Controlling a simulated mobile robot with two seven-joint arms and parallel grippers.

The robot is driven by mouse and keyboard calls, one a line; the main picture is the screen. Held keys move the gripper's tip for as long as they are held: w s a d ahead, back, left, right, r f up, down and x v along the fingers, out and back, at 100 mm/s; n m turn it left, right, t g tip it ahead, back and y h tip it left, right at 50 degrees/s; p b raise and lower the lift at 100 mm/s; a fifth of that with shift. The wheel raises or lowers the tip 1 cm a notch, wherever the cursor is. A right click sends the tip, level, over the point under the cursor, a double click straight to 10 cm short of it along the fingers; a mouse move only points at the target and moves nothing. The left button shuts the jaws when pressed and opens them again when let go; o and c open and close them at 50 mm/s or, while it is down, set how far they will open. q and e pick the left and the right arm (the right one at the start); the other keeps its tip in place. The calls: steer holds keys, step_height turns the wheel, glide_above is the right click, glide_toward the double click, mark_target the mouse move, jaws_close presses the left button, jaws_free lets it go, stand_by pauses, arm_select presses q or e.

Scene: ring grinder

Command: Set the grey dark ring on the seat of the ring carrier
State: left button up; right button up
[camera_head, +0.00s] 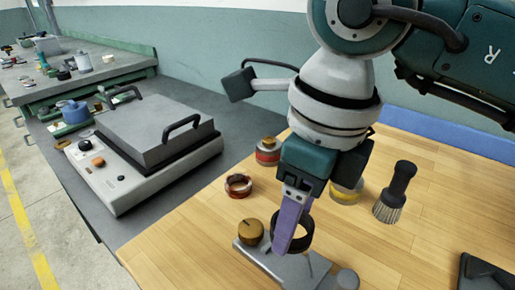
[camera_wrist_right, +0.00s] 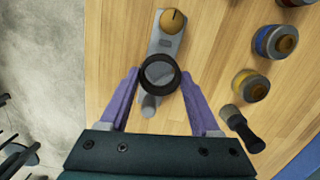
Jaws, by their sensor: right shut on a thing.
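The grey dark ring (camera_head: 309,233) is held between the purple fingers of my right gripper (camera_head: 283,248), which is shut on it. In the right wrist view the ring (camera_wrist_right: 159,91) sits between the two fingertips (camera_wrist_right: 159,74). The ring carrier (camera_head: 312,268) is a grey plate on the wooden table with a gold knob (camera_head: 250,231) at one end and a grey round part (camera_head: 346,279) at the other. The ring overlaps the carrier's middle in both views and hides the seat. I cannot tell whether they touch. My left gripper is not in view.
A dark tray (camera_head: 485,275) is at right. A grey machine (camera_head: 150,140) stands at left. Bare wood lies right of the carrier.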

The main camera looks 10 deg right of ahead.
mark_target(285, 263)
steer(key=shift+f+b, duration=2.45)
steer(key=shift+f, duration=0.7)
steer(key=o, duration=1.5)
steer(key=shift+o, duration=0.2)
step_height(285, 263, up, 3)
steer(key=shift+f+p, duration=0.1)
steer(key=shift+p, duration=1.1)
step_height(285, 263, up, 5)
steer(key=p, duration=0.4)
